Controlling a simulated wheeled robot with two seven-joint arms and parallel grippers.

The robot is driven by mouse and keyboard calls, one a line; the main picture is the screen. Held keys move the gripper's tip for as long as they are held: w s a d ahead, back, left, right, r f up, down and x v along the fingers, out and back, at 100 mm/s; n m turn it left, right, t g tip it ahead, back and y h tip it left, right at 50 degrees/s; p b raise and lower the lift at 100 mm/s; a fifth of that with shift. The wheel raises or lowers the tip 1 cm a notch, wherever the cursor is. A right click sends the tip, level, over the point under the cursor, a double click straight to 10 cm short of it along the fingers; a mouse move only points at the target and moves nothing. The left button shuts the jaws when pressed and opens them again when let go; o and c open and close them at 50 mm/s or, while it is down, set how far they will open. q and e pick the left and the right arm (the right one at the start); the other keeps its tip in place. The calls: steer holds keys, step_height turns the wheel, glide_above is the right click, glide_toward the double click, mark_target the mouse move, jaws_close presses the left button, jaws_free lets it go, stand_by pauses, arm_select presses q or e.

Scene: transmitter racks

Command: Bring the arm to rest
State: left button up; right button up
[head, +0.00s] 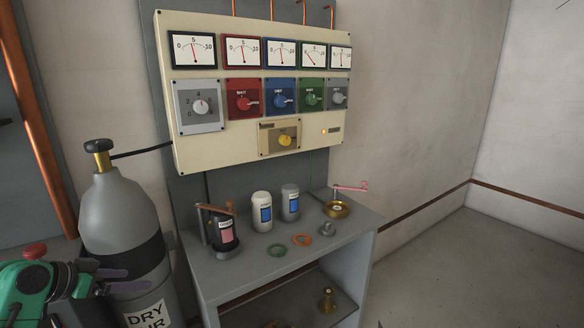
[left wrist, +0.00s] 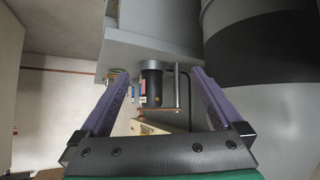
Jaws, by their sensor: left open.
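My left gripper (head: 118,279) is at the lower left of the head view, in front of the grey gas cylinder. Its purple fingers are spread apart with nothing between them, and they also show in the left wrist view (left wrist: 158,77). The left wrist view looks upside down. It shows a black canister (left wrist: 152,88) beyond the fingertips, apart from them. My right gripper is not in view.
The grey cylinder (head: 124,215) labelled DRY AIR stands close to my left gripper. A grey bench (head: 255,262) holds the black canister (head: 224,236), a white bottle (head: 262,211), a grey bottle (head: 290,203), rings and a brass dish (head: 338,208). A cream meter panel (head: 225,146) hangs above. Floor at right is clear.

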arm_select(q)
steer(key=s+d+f+g+y, duration=0.1)
steer(key=s+d+f+g, duration=0.1)
steer(key=s+d+f, duration=0.35)
steer(key=s+d+f+g+y, duration=0.1)
steer(key=s+d+f+g, duration=0.15)
steer(key=f, duration=0.65)
steer(key=s+d+f+n+g+y, duration=0.2)
steer(key=s+d+f, duration=0.2)
steer(key=s+d, duration=0.75)
steer(key=s+a+f, duration=0.1)
steer(key=s+f, duration=0.1)
steer(key=f, duration=1.1)
steer(key=s+a+f, duration=0.1)
steer(key=s+f, duration=0.1)
steer(key=f, duration=1.1)
steer(key=s+a+f+g, duration=0.2)
steer(key=s+f, duration=1)
steer(key=s, duration=0.3)
steer(key=shift+s+a+m, duration=0.25)
steer(key=shift+s+m, duration=0.05)
steer(key=shift+m, duration=0.1)
steer(key=shift+c, duration=0.3)
